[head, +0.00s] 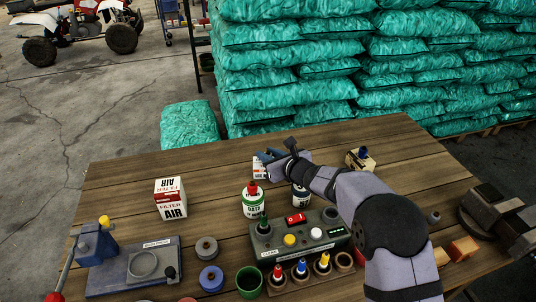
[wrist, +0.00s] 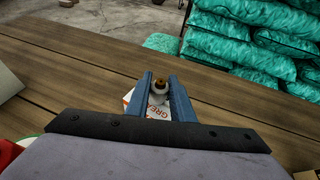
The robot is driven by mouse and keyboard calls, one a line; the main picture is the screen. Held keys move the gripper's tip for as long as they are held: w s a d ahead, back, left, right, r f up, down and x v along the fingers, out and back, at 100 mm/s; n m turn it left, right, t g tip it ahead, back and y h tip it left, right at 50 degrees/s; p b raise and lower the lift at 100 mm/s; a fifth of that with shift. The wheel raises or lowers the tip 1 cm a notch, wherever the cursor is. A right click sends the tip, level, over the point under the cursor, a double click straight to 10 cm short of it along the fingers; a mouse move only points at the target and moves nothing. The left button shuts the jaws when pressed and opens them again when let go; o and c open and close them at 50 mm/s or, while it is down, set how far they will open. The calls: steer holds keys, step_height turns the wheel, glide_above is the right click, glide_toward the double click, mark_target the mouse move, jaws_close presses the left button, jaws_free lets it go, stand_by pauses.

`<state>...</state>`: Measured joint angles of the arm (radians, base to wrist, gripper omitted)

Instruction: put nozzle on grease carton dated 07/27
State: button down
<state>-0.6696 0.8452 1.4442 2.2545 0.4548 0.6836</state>
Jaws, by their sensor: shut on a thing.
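My gripper (head: 266,156) is above the far middle of the table. I cannot tell if nozzle and carton touch. A beige carton (head: 361,163) with a dark blue piece on top stands to the right. No date is legible on either carton.
An air filter box (head: 171,199) stands at left. A red-capped bottle (head: 253,201) and a dark-labelled container (head: 300,196) stand near the gripper. A control box (head: 297,238) and a rack of coloured nozzles (head: 308,270) are in front. The table's back left is clear.

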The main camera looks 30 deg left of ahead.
steer(key=shift+f+b, duration=0.2)
steer(key=shift+b, duration=0.1)
steer(key=c, duration=1.5)
jaws_free()
steer(key=shift+r, duration=0.1)
steer(key=shift+c, duration=0.2)
steer(key=shift+r, duration=0.1)
steer(key=shift+r+p, duration=0.15)
steer(key=shift+p, duration=0.3)
steer(key=shift+s+d+b, duration=0.1)
steer(key=shift+d+b, duration=0.2)
steer(key=b+v, duration=0.3)
steer(key=v, duration=0.8)
steer(key=shift+d, duration=0.15)
steer(key=shift+s+r, duration=0.1)
